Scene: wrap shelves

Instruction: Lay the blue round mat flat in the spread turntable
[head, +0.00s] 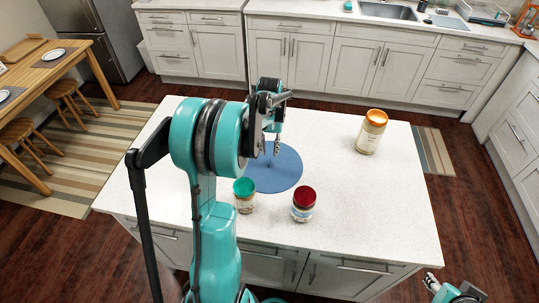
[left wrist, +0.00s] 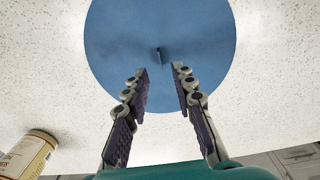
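The blue round mat (head: 283,170) lies flat on the white island counter, partly hidden by my left arm. In the left wrist view the mat (left wrist: 115,40) fills the top middle, with a small upright tab (left wrist: 158,55) near its centre. My left gripper (head: 269,148) is over the mat, pointing down. In the left wrist view the left gripper (left wrist: 160,68) is open and empty, its fingers apart on either side below the tab. My right gripper (head: 432,283) is at the bottom right, off the counter, too small to judge. I cannot make out a separate turntable.
On the counter (head: 345,205), a green-lidded jar (head: 244,197) and a red-lidded jar (head: 303,206) stand close to the mat's near edge. An orange-lidded jar (head: 371,133) stands at the back right.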

